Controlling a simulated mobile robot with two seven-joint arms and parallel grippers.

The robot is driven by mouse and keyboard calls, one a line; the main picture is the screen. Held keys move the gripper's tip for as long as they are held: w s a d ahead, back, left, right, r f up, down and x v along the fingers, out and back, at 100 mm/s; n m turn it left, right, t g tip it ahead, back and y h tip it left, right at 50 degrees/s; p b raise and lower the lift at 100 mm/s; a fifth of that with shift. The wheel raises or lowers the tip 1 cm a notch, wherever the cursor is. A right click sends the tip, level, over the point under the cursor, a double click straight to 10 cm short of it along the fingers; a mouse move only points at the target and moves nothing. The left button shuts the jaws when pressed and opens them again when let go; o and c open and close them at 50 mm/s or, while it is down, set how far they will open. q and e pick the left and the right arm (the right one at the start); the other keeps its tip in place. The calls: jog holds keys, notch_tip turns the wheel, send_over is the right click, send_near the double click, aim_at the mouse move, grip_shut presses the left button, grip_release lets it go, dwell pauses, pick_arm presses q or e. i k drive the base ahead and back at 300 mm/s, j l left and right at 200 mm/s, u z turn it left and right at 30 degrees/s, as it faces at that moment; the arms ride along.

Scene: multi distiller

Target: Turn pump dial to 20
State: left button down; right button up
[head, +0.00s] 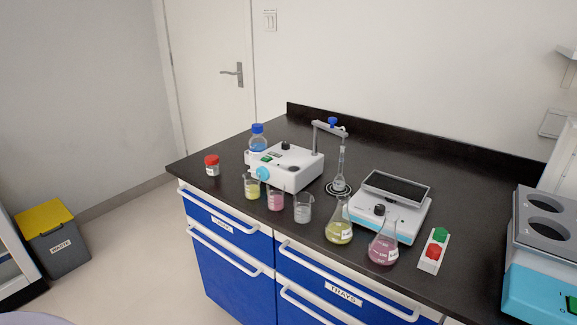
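A white box-shaped device (305,166) stands at the back left of the black bench. It has a small black knob (285,146) on top, a green switch, and a light blue round part (262,173) on its front corner. It looks like the pump; the knob's setting is too small to read. A second device (392,216), white and light blue with a dark top plate, stands to its right and has a black knob (379,210) at its front corner. Neither of my grippers is in view.
Beakers (303,208) and two flasks (383,243) line the bench's front. A stand with glassware (342,165) rises between the devices. A red-lidded jar (211,166) and a red-green button box (433,251) sit at either side. Blue drawers (235,265) lie below.

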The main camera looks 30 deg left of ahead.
aim_at(285, 145)
jog(key=j+z, duration=0.1)
jog(key=j, duration=0.45)
jog(key=j+z, duration=0.15)
jog(key=j, duration=0.4)
jog(key=k+j+z, duration=0.1)
jog(key=j, duration=0.45)
jog(key=j+z, duration=0.1)
jog(key=j, duration=0.45)
jog(key=k+j+z, duration=0.1)
jog(key=j, duration=0.45)
jog(key=k, duration=0.05)
